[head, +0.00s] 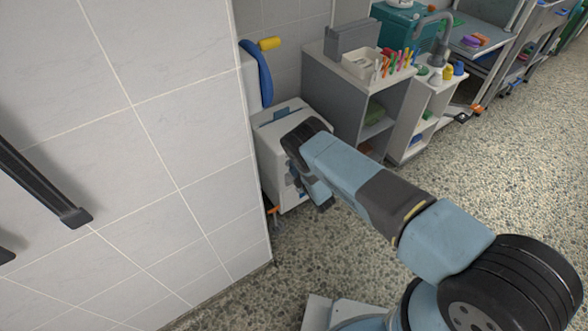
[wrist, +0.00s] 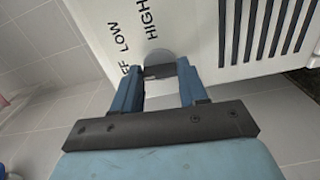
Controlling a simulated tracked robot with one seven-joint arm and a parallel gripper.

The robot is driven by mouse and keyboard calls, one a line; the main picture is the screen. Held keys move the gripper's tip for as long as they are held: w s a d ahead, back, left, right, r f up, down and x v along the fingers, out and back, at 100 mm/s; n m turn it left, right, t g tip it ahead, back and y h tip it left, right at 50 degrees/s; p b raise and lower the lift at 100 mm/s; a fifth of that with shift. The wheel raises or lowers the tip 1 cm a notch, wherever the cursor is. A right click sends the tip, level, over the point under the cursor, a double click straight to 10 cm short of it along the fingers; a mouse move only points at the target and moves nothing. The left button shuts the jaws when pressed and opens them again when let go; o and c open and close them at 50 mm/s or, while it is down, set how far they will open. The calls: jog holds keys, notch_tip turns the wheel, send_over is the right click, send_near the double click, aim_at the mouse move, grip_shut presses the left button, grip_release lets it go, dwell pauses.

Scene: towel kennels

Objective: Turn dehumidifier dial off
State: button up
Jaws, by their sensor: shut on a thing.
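The dehumidifier (head: 279,117) is a white box standing by the tiled wall, partly hidden behind my arm in the head view. In the wrist view its white front panel (wrist: 195,30) fills the top, with the words OFF, LOW and HIGH beside the dial. The grey dial (wrist: 159,57) shows as a rounded piece between my fingertips. My gripper (wrist: 160,72) has its two blue fingers on either side of the dial and is shut on it. The dial's pointer is hidden, so its setting cannot be told.
A tiled wall corner (head: 250,130) stands close to the left of the dehumidifier. The speckled floor (head: 470,180) is open at the right.

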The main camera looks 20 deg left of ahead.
jog(key=shift+s+f+n, duration=0.15)
jog(key=shift+f+n, duration=0.05)
jog(key=shift+n, duration=0.3)
jog(key=o, duration=1.1)
jog(key=shift+r, duration=0.1)
jog(key=shift+c, duration=0.2)
jog(key=v, duration=1.3)
jog(key=shift+d, duration=0.35)
jog(key=shift+s, duration=0.1)
